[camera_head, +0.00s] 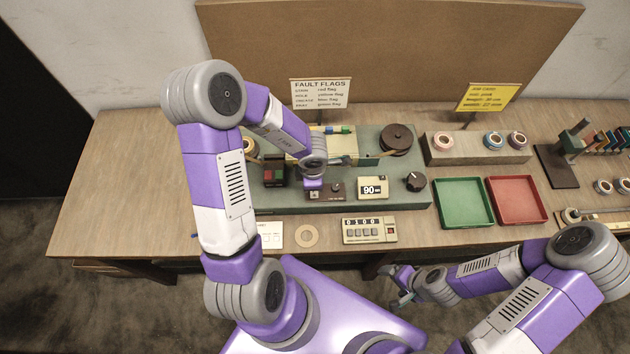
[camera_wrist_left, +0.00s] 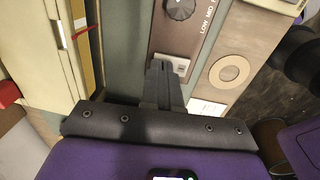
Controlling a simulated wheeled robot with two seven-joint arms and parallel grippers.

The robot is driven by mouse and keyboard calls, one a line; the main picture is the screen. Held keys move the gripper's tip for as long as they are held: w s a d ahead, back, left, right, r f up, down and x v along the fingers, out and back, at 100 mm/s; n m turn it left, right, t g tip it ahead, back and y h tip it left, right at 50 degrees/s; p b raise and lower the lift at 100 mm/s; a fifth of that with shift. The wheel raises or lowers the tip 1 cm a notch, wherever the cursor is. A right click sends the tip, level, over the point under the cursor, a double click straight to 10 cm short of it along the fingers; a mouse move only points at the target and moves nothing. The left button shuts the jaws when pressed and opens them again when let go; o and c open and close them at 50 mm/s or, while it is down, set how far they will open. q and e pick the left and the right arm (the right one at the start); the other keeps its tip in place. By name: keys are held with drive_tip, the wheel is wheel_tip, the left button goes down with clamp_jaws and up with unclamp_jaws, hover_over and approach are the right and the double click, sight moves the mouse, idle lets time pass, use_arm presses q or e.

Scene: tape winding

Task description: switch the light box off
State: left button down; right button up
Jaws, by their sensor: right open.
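A cream lit-looking panel (camera_head: 340,147) stands on the green machine base; it is likely the light box, and my left arm partly covers it. A small brown control box (camera_head: 338,196) sits in front of it, with a knob and a small switch. In the left wrist view the box shows a knob (camera_wrist_left: 181,7) marked LOW, MID and a pale switch (camera_wrist_left: 178,62). My left gripper (camera_wrist_left: 163,72) has its fingers together, with the tips beside or over that switch; contact cannot be told. My right gripper (camera_head: 403,288) is open and empty, in front of the table edge.
A counter (camera_head: 369,230), a display reading 90 (camera_head: 372,188) and a dark knob (camera_head: 414,181) lie to the right. A tan ring (camera_head: 307,236) lies in front. Green (camera_head: 464,203) and red (camera_head: 516,200) trays are farther right. The table's left end is clear.

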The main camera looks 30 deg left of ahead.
sight(313, 195)
drive_tip(key=shift+d+r, duration=0.15)
drive_tip(key=shift+r, duration=0.15)
use_arm(q)
drive_tip(key=shift+s+d, duration=0.1)
drive_tip(key=shift+s, duration=0.05)
drive_tip(key=shift+s+d+r, duration=0.1)
drive_tip(key=shift+s+d, duration=0.25)
drive_tip(key=shift+s, duration=0.2)
drive_tip(key=shift+r, duration=0.1)
use_arm(e)
drive_tip(key=shift+r, duration=0.1)
use_arm(q)
drive_tip(key=r+p, duration=0.5)
drive_tip(key=shift+s+d+p, duration=0.1)
drive_tip(key=shift+s+p, duration=0.1)
drive_tip(key=shift+p, duration=0.15)
wheel_tip(313, 195, up, 9)
drive_tip(key=s+p, duration=0.1)
drive_tip(key=p, duration=0.3)
drive_tip(key=shift+d+f, duration=0.15)
drive_tip(key=shift+d, duration=0.2)
use_arm(e)
wheel_tip(313, 195, up, 10)
drive_tip(key=shift+s, duration=0.1)
